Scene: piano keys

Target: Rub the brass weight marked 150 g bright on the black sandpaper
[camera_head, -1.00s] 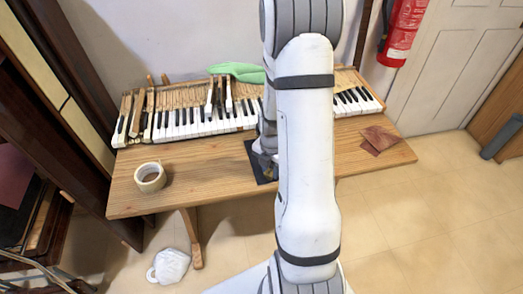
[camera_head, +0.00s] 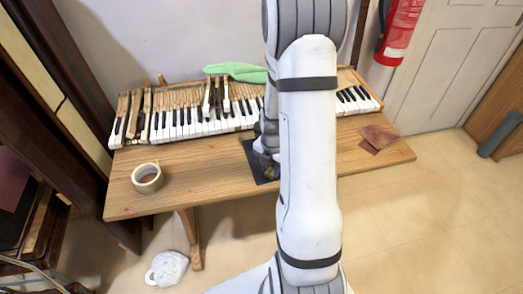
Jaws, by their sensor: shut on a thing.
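The black sandpaper (camera_head: 249,153) lies on the wooden table, partly hidden behind my arm. My gripper (camera_head: 267,170) is low over it, largely covered by my own arm link. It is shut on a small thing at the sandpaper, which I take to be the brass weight. The weight itself and its 150 g mark cannot be made out, nor whether it touches the sheet.
A row of piano keys (camera_head: 190,127) runs along the table's back, with a green cloth (camera_head: 237,72) behind. A tape roll (camera_head: 147,178) stands left, brown sheets (camera_head: 376,138) lie right. The table (camera_head: 205,165) is clear between tape and sandpaper.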

